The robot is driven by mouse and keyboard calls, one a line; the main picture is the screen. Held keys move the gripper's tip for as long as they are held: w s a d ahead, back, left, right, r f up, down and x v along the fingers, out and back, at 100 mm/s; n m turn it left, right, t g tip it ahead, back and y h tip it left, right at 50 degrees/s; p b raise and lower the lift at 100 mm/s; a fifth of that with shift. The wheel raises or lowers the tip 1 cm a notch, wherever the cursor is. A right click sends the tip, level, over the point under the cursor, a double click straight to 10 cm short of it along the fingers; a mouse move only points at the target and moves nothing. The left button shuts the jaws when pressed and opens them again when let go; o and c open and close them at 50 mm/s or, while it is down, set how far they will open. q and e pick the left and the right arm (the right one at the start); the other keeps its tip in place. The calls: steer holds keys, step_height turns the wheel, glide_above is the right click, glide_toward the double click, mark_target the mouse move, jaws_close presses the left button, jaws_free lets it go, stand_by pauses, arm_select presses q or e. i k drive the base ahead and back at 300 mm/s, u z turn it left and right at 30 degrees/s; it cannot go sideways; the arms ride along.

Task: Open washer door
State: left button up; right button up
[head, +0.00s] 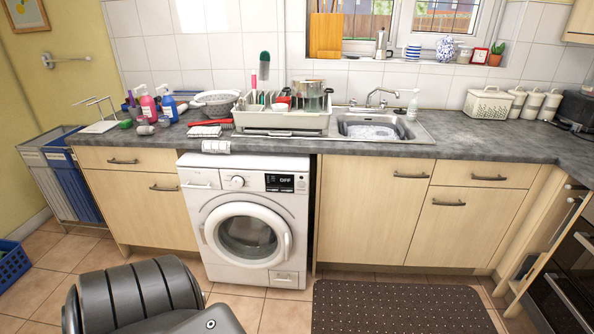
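The white washing machine (208,178) stands under the counter, left of the middle of the head view. Its round door (247,236) has a white ring and a dark glass centre, and it looks shut. A pale handle (288,244) sits on the right side of the door ring. The panel display (286,182) reads "OFF". A dark grey ribbed link of my own stands at the lower left, in front of the floor and apart from the door in the picture. Neither of my grippers is in view.
Wooden cupboards (372,215) flank the washer. A dark dotted mat (398,306) lies on the floor to the right. Laundry bins (57,175) and a blue basket (12,264) are at the left. An oven (566,275) is at the far right. The floor before the washer looks clear.

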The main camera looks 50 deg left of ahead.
mark_target(209, 232)
steer(key=u, duration=0.3)
steer(key=i, duration=0.45)
steer(key=u, duration=0.5)
